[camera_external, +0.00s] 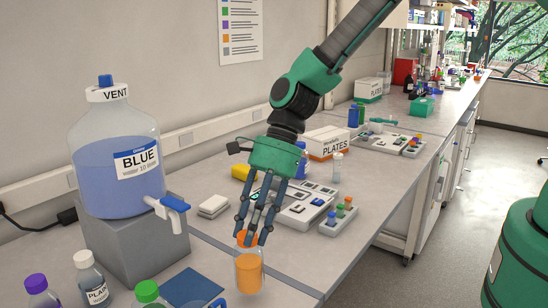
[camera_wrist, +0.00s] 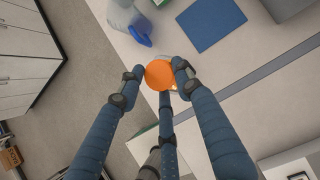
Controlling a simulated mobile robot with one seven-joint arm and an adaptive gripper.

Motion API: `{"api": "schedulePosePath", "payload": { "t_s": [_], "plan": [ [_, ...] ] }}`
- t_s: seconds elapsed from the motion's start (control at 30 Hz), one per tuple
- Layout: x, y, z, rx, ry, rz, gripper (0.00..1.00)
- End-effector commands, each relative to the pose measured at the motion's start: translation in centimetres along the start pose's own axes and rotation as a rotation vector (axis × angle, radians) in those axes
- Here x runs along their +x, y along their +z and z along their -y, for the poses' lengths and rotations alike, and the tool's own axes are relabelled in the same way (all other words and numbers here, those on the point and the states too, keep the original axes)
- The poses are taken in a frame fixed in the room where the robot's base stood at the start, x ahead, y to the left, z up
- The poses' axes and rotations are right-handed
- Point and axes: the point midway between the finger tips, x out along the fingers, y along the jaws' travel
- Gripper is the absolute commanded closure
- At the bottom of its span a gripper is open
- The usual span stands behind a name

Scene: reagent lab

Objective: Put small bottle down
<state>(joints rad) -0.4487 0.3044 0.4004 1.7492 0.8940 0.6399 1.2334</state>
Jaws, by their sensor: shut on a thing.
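The small bottle (camera_external: 249,272) is clear with orange contents and an orange cap. It is upright over the front part of the bench. My gripper (camera_external: 257,240) points down from above, with its fingers closed around the cap. In the wrist view the orange cap (camera_wrist: 159,74) sits between my fingertips (camera_wrist: 158,77) and hides most of the bottle. I cannot tell whether the bottle's base touches the bench.
A blue mat (camera_external: 192,287) lies left of the bottle. A large BLUE carboy (camera_external: 115,165) with a tap stands on a grey block (camera_external: 150,240). Capped bottles, including PLAIN (camera_external: 93,280), stand front left. A tray (camera_external: 300,205) is behind. Bench on the right is clear.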

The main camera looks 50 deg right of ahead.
Motion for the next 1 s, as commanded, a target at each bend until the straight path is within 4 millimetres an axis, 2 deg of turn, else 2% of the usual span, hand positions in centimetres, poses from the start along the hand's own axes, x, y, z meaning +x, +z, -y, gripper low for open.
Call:
{"api": "schedulePosePath", "payload": {
  "t_s": [0.43, 0.87, 0.9, 0.97, 1.0],
  "plan": [
    [2.9, -1.7, -0.1, 0.000, -0.001, 0.000, 1.00],
    [3.2, -1.9, -0.1, 0.000, -0.001, 0.000, 1.00],
    [3.2, -1.9, -0.1, 0.000, 0.000, 0.000, 0.60],
    [3.2, -1.9, -0.1, 0.000, 0.000, 0.000, 0.48],
    [3.2, -1.9, -0.1, 0.000, 0.000, 0.000, 0.47]
  ]
}}
